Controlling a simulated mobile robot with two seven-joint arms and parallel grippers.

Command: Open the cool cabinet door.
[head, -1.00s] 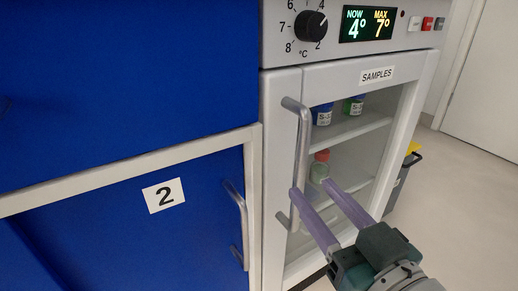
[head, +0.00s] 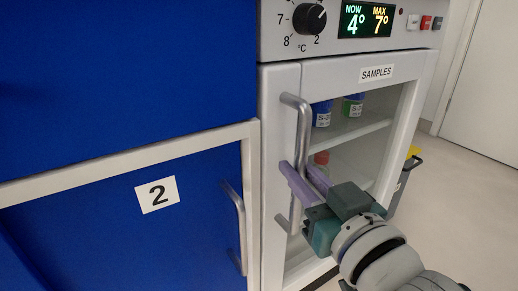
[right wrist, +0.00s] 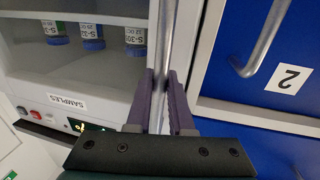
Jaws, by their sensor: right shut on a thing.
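The cool cabinet door (head: 379,95) has a pale frame, a glass pane and a SAMPLES label, and it looks shut. Its upright metal handle (head: 303,120) is on the door's left side. My right gripper (head: 298,168) has its purple fingers on either side of the handle bar, shut on its middle part. The right wrist view shows the handle (right wrist: 165,35) running between the two fingers (right wrist: 161,76). Part of the lower handle and lower door is hidden behind my gripper. My left gripper is in neither view.
A blue cabinet door marked 2 (head: 110,215) with its own handle (head: 238,225) adjoins on the left. Several labelled bottles (right wrist: 92,36) stand inside behind the glass. A dark bin with a yellow top (head: 405,178) stands at the right. The floor (head: 465,190) there is clear.

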